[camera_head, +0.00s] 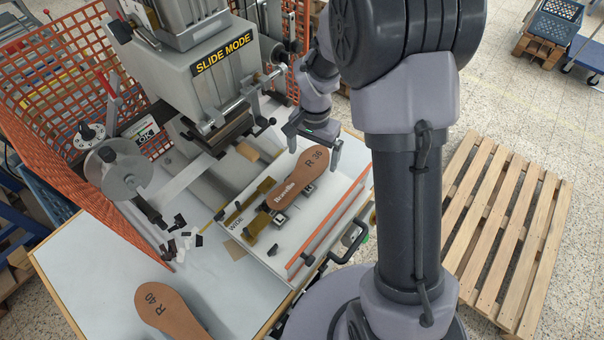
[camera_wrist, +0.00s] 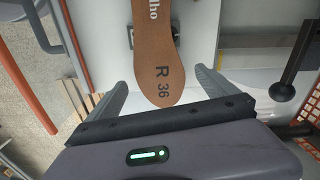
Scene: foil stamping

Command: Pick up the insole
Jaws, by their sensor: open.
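A brown insole (camera_head: 297,182) marked "R 36" and with white lettering lies on the machine's slide fixture. Its rounded heel end points toward my gripper (camera_head: 313,158). My gripper is open and empty, with one finger on each side of the heel end. The wrist view shows the insole (camera_wrist: 164,60) between the two spread fingers, with a gap on both sides. I cannot tell how high the fingertips are above it. A second brown insole (camera_head: 168,311), marked "R 40", lies on the table at the bottom left.
The grey stamping machine (camera_head: 205,72) labelled "SLIDE MODE" stands behind the fixture. Orange mesh guards (camera_head: 75,60) rise at the left. An orange rail (camera_head: 330,222) and a black handle (camera_head: 352,240) edge the slide. Dark scraps (camera_head: 180,222) lie on the table. A wooden pallet (camera_head: 505,220) is on the floor.

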